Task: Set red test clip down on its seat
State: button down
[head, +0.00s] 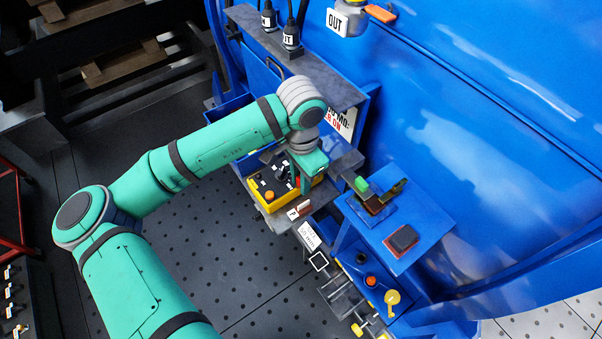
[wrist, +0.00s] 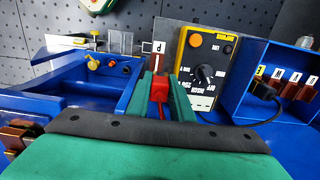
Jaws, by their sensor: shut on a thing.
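The red test clip (wrist: 159,88) is between the green fingers of my gripper (wrist: 160,82) in the wrist view, with a red lead running back from it. My gripper (head: 305,184) points down beside the yellow tester in the head view, where I cannot make out the clip. Just beyond the clip in the wrist view is a small brown block with a white "P" label (wrist: 155,47). This label also shows in the head view (head: 294,213). I cannot tell for sure which part is the clip's seat, or whether the clip touches anything.
The yellow tester (wrist: 183,80) with a black dial stands close to the right of my fingers. Farther right, a blue box (wrist: 243,82) holds several labelled brown pieces. A blue panel (wrist: 85,85) with knobs lies left. A dark red block (head: 401,239) sits on a blue ledge.

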jog(key=shift+s+d, duration=0.2)
jog(key=shift+s, duration=0.3)
jog(key=shift+f, duration=0.1)
send_over(302, 204)
jog(key=shift+f, duration=2.75)
jog(key=shift+f, duration=1.55)
jog(key=c, duration=1.5)
grip_release()
notch_tip(302, 204, up, 11)
jog(key=shift+f, duration=0.1)
